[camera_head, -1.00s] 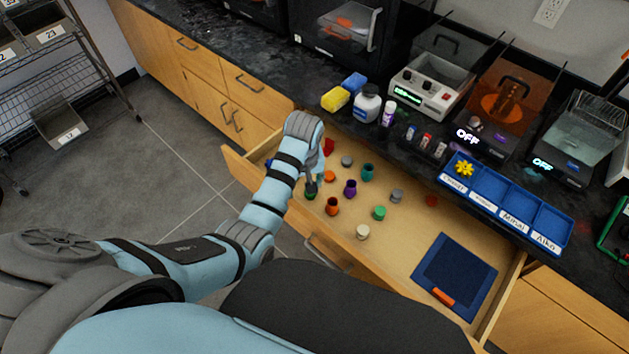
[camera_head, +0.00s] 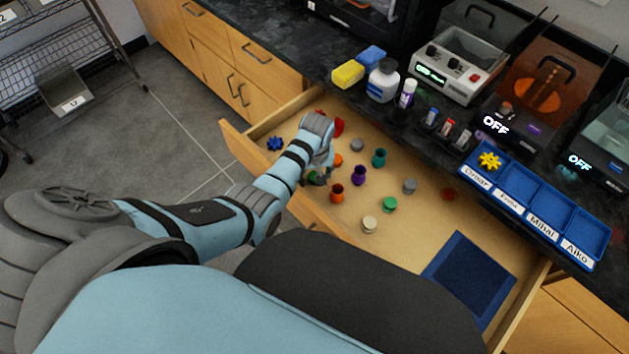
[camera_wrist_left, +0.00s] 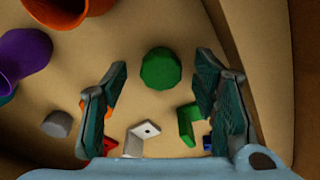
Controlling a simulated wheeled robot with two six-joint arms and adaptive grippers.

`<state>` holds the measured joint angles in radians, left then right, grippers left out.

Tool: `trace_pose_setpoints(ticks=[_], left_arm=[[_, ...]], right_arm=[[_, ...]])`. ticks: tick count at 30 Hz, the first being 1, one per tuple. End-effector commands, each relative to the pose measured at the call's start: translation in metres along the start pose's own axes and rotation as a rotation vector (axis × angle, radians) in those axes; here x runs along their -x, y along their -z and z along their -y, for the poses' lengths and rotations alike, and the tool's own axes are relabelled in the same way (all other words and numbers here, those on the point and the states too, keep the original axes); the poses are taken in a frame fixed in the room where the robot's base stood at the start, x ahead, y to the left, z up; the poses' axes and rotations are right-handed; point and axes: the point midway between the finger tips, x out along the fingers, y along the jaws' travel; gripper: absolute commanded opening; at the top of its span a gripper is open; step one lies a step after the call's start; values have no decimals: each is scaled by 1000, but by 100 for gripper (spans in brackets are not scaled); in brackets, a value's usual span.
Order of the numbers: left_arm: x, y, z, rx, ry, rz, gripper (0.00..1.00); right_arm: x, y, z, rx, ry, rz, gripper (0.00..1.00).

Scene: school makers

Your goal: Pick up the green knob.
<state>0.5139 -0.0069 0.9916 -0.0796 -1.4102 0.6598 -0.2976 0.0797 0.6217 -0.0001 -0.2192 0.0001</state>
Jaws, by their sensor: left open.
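The green knob (camera_wrist_left: 161,68) is a dark green, many-sided piece on the drawer floor. In the left wrist view it lies ahead, between the lines of my two left fingers, apart from both. In the head view a bit of dark green (camera_head: 312,178) shows beside my left gripper (camera_head: 320,179), mostly covered by it. My left gripper (camera_wrist_left: 165,100) is open and empty, pointing down into the drawer. A lighter green piece (camera_head: 389,204) lies farther right in the drawer. My right gripper is not in view.
The open drawer (camera_head: 420,228) holds several small pieces. An orange cup (camera_head: 337,193) and a purple cup (camera_head: 358,175) stand close to my left gripper. A green bracket (camera_wrist_left: 190,124) and white bracket (camera_wrist_left: 142,138) show between the fingers. The drawer's front wall (camera_head: 310,212) is near.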

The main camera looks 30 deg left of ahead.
Motion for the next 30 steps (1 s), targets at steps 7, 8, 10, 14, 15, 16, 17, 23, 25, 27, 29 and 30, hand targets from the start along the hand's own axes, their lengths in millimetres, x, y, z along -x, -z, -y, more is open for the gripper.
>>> trace_pose_setpoints(ticks=[7, 8, 10, 14, 15, 16, 17, 23, 25, 27, 29, 30], left_arm=[[-5, 0, 0, -1, -1, -1, 54], [-5, 0, -1, -1, -1, -1, 49], [-5, 0, -1, -1, -1, -1, 38], [-5, 0, -1, -1, 0, -1, 19], [-5, 0, -1, -1, 0, -1, 18], [-5, 0, -1, -1, 0, -1, 18], [-5, 0, -1, -1, 0, -1, 18], [-5, 0, -1, -1, 0, -1, 18], [-3, 0, -1, -1, 0, -1, 18], [2, 1, -1, -1, 0, -1, 18], [9, 2, -1, -1, -1, -2, 18], [16, 3, -1, -1, -1, -2, 18]], right_arm=[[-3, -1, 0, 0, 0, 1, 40], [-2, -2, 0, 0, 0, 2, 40], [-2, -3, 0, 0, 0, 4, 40], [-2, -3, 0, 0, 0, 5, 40], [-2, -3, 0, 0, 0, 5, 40], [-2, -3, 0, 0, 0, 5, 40], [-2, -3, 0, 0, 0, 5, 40], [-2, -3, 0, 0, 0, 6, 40], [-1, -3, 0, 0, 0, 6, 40], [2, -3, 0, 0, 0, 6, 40], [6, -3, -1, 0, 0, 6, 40], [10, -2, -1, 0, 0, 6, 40]])
